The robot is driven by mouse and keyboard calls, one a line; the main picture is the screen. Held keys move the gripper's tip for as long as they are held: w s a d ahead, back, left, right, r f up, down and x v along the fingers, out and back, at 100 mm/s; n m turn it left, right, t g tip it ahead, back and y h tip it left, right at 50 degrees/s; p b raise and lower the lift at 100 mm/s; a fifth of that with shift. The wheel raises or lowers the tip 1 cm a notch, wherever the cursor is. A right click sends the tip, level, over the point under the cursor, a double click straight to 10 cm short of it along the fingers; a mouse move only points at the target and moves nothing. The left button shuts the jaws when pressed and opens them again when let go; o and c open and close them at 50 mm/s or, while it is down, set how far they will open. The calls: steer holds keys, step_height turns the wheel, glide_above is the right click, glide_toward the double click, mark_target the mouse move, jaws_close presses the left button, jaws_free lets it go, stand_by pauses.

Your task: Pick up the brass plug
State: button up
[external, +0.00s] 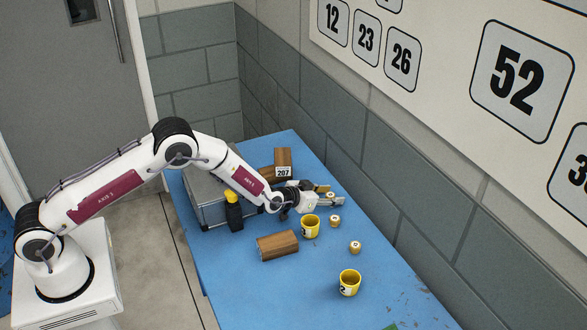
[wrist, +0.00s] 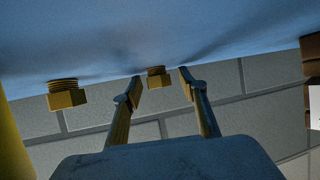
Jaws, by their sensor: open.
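In the wrist view, a brass plug (wrist: 157,79) with a hex body and a threaded end is between the fingertips of my gripper (wrist: 161,76). The fingers are apart, with a gap visible on both sides of the plug. A second, similar brass plug (wrist: 66,95) is to the left, outside the fingers. In the external view my gripper (external: 334,200) is low over the blue table, with a small brass-coloured piece (external: 331,196) at its jaws. Similar pieces with pale tops are nearby, one close (external: 335,221) and one farther toward the front (external: 355,246).
A yellow cup (external: 310,227) stands close to my gripper, and another yellow cup (external: 349,283) is farther forward. A wooden block (external: 277,246) lies left of them. A block labelled 207 (external: 283,158) and a grey case (external: 208,203) are behind. The blue table's (external: 245,300) front is mostly clear.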

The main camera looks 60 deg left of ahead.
stand_by(0.4)
jaws_close()
steer(key=shift+r, duration=0.15)
steer(key=shift+r, duration=4.85)
steer(key=shift+r, duration=0.1)
